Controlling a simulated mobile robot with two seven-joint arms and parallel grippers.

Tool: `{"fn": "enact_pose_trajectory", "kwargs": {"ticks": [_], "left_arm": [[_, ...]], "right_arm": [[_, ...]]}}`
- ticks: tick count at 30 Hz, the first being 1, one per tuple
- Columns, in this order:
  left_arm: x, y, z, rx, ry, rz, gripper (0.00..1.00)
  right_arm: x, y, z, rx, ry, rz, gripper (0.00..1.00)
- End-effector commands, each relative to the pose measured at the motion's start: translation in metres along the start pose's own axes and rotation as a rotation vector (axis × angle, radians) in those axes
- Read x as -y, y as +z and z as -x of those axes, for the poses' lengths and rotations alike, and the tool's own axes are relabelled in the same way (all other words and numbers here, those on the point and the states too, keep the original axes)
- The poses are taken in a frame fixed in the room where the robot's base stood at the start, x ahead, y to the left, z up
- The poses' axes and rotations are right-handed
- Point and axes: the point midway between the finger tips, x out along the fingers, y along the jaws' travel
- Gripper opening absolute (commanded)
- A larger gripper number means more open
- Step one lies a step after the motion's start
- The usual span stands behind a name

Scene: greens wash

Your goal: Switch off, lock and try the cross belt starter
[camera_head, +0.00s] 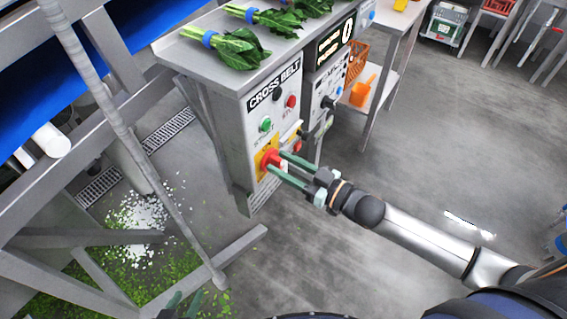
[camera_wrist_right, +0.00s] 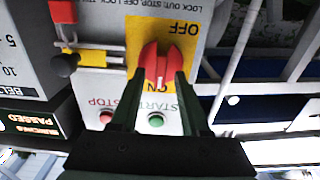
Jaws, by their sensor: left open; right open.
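The cross belt starter (camera_head: 256,118) is a grey cabinet labelled CROSS BELT, with a green start button (camera_head: 265,124) and red stop button (camera_head: 291,101). Its red rotary handle (camera_head: 270,159) sits on a yellow plate; it also shows in the right wrist view (camera_wrist_right: 157,62), its white mark toward ON. My right gripper (camera_head: 275,162) is open, its fingers on either side of the handle; contact is unclear. A red padlock-like piece (camera_wrist_right: 63,12) is beside the plate in the right wrist view. My left gripper (camera_head: 184,302) is open at the bottom edge, mostly cut off.
Bundled greens (camera_head: 232,46) lie on the cabinet's top. A second panel with a display (camera_head: 334,40) adjoins it. A table with an orange scoop (camera_head: 362,92) stands behind. A grey frame (camera_head: 130,110) and spilled leaves (camera_head: 140,262) are at left.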

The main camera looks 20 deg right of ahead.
Motion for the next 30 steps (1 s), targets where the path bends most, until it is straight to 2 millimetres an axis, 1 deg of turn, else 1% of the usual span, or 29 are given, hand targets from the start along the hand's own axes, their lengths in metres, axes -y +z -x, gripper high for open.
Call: {"fn": "enact_pose_trajectory", "kwargs": {"ticks": [9,11,21,22,30], "left_arm": [[-0.0005,-0.0003,-0.0002,0.0,0.001,0.0,0.5],[-0.0005,-0.0004,-0.0003,-0.001,0.001,0.0,0.5],[-0.0002,-0.0013,-0.0008,-0.003,0.001,-0.001,0.5],[-0.0002,-0.0012,-0.0008,-0.002,0.0,-0.001,0.5],[0.0002,-0.0005,-0.0011,-0.001,0.0,-0.001,0.5]], "right_arm": [[0.0001,-0.0002,-0.0028,0.0,0.0,0.0,0.46],[0.0001,-0.0003,-0.0027,0.0,0.0,0.0,0.4],[0.0001,-0.0002,-0.0025,0.0,0.0,0.0,0.02],[0.0001,-0.0002,-0.0025,0.0,0.0,0.0,0.0],[0.0002,-0.0001,-0.0024,0.0,0.0,0.0,0.0]]}}
